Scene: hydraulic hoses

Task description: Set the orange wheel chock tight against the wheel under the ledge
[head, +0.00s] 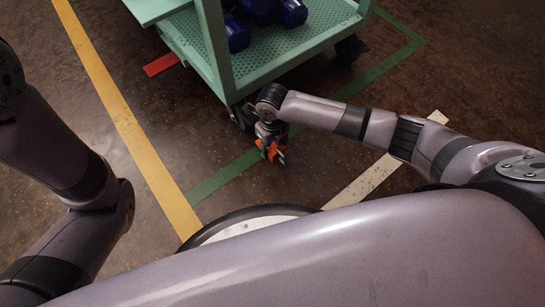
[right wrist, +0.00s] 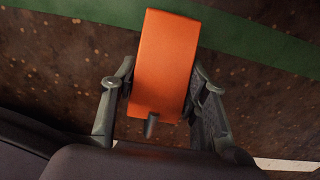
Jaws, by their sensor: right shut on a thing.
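The orange wheel chock (right wrist: 166,62) stands out between the two fingers of my right gripper (right wrist: 158,98) in the right wrist view. In the head view my right gripper (head: 271,148) points down low near the floor, with orange parts of the chock (head: 265,152) showing around its fingers. It is shut on the chock. A dark caster wheel (head: 238,117) sits under the near corner of the green cart's lower ledge (head: 285,65), just up and left of the gripper. My wrist partly covers this area. The chock looks apart from the wheel. My left gripper is out of view.
Blue cylindrical items (head: 262,12) rest on the cart's shelf. Another wheel (head: 350,48) stands under its right side. A red piece (head: 161,65) lies on the floor to the left. Yellow (head: 125,120), green (head: 222,178) and white floor stripes cross otherwise open floor.

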